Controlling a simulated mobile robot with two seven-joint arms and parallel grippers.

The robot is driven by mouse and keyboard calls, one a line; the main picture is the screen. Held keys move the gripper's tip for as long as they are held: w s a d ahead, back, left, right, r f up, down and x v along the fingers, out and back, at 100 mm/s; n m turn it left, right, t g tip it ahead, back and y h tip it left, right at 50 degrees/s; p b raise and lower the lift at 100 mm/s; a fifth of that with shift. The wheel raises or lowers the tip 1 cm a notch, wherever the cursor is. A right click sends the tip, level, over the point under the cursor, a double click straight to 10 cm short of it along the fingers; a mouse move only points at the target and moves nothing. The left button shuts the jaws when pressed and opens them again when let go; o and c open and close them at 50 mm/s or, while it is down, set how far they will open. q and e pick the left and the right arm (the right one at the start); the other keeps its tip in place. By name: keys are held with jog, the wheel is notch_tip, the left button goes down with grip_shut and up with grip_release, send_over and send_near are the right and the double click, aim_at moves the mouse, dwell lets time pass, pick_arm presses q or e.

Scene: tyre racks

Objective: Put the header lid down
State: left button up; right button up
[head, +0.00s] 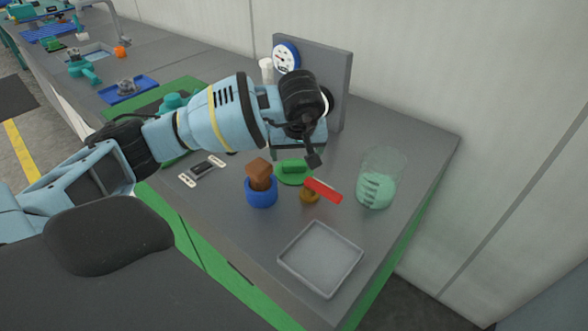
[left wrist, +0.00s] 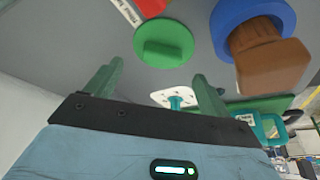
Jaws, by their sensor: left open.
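A round green lid with a raised bar handle (head: 293,171) lies flat on the grey bench. It also shows in the left wrist view (left wrist: 163,40), beyond the fingertips. My left gripper (head: 313,157) is above the bench close behind the lid. In the left wrist view its two green fingers (left wrist: 156,82) are spread apart with nothing between them. A white plate with a teal stem (left wrist: 176,100) shows past the gap, farther off. My left forearm hides part of the bench behind it, and no header can be made out for certain. My right gripper is not in view.
A blue cup (head: 261,194) with a brown block (head: 260,171) stands left of the lid. A red-handled tool (head: 323,190), a beaker of green liquid (head: 376,190) and an empty grey tray (head: 320,259) are nearby. A gauge panel (head: 338,82) rises behind.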

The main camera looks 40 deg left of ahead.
aim_at(294, 164)
pick_arm(q)
jog(key=x, duration=0.5)
jog(key=shift+s+a, duration=0.1)
jog(key=c, duration=1.1)
notch_tip(294, 164, up, 10)
jog(key=shift+c, duration=0.2)
